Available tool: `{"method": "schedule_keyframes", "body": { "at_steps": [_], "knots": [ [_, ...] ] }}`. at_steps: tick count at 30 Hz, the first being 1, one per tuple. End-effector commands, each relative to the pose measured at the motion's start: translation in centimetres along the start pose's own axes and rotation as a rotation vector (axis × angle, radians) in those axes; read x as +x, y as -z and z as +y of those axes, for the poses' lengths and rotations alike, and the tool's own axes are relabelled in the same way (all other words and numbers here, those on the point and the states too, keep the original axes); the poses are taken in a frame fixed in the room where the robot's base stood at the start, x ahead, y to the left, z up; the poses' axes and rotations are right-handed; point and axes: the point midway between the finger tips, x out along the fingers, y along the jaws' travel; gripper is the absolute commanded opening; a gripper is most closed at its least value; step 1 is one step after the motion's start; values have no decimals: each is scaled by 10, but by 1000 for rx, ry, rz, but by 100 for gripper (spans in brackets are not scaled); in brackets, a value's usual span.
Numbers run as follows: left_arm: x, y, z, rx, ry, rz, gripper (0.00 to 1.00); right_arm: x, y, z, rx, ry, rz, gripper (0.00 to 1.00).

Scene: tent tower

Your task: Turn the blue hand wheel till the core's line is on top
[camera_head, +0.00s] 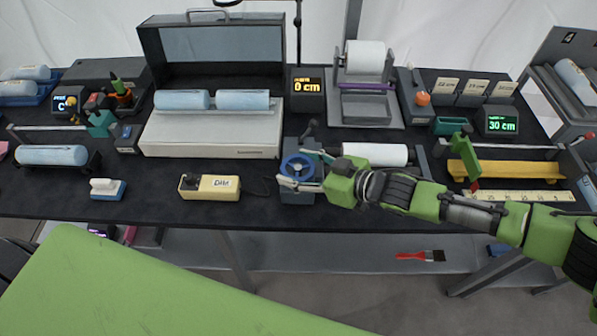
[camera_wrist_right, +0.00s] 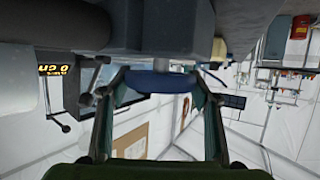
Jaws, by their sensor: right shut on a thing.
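The blue hand wheel (camera_head: 298,166) is on the front of a grey-blue block (camera_head: 299,197) at the table's front middle. My right gripper (camera_head: 301,179) reaches in from the right and is shut on the wheel. In the right wrist view the wheel's rim (camera_wrist_right: 158,82) lies between the two fingers of the gripper (camera_wrist_right: 157,90). A white roll (camera_head: 375,153), which looks like the core, lies just right of the wheel's block. I cannot make out a line on it, and my arm passes in front of its lower part. My left gripper is out of view.
A yellow boxed tool (camera_head: 209,187) and a blue-white brush (camera_head: 107,189) lie left of the wheel. A yellow tray (camera_head: 508,170) and a ruler strip (camera_head: 520,195) are at the right, close to my arm. A lit "0 cm" display (camera_head: 307,84) stands behind.

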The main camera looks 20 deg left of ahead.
Motion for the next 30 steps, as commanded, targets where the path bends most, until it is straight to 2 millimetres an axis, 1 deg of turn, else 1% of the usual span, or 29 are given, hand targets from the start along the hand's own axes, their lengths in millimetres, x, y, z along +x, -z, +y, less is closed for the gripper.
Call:
{"method": "schedule_keyframes", "body": {
  "at_steps": [1, 3, 12, 21, 30],
  "knots": [
    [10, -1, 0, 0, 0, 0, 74, 2, -3, 4, -23, 19, -3, 35],
    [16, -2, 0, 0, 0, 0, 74, 2, -2, 4, -36, 54, -3, 35],
    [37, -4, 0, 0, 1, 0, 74, 2, -2, 3, -89, 191, -3, 35],
    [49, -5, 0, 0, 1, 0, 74, 2, -1, 2, -134, 308, -3, 35],
    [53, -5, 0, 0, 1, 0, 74, 1, 1, 1, -158, 374, 0, 35]
  ]
}}
